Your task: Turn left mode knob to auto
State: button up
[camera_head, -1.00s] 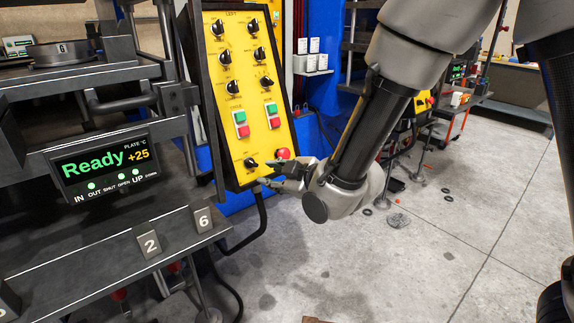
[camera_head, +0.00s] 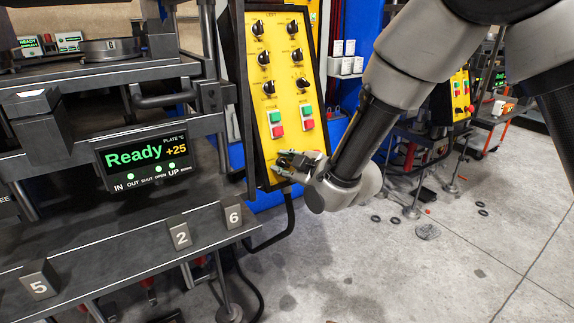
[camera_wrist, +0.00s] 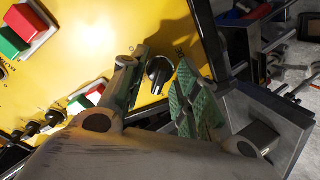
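The yellow control panel (camera_head: 273,80) headed "LEFT" stands tilted in a dark frame, with several black knobs and two green-and-red button pairs. My gripper (camera_head: 284,164) is at the panel's lower end and covers the bottom knob there. In the wrist view, a black knob (camera_wrist: 158,72) with a pale pointer edge shows between the two green-padded fingers of my gripper (camera_wrist: 166,80). The fingers are apart, one on each side of the knob. I cannot tell whether either pad touches it. The knob's labels are too small to read.
A black press with a "Ready +25" display (camera_head: 147,158) stands left of the panel. Plates numbered 2 (camera_head: 181,234), 5 and 6 stand on its ledge. A black cable (camera_head: 285,225) hangs below the panel.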

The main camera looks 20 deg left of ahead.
grip_shut()
jog(key=shift+m, duration=0.4)
jog(key=m, duration=0.7)
jog(key=shift+a+t, duration=0.1)
jog(key=shift+t, duration=0.3)
jog(key=m, duration=0.5)
jog(key=shift+m, duration=0.3)
jog(key=m+h, duration=0.1)
jog(key=m, duration=0.4)
jog(key=shift+r+t, duration=0.1)
jog(key=shift+t, duration=0.2)
jog(key=shift+m, duration=0.4)
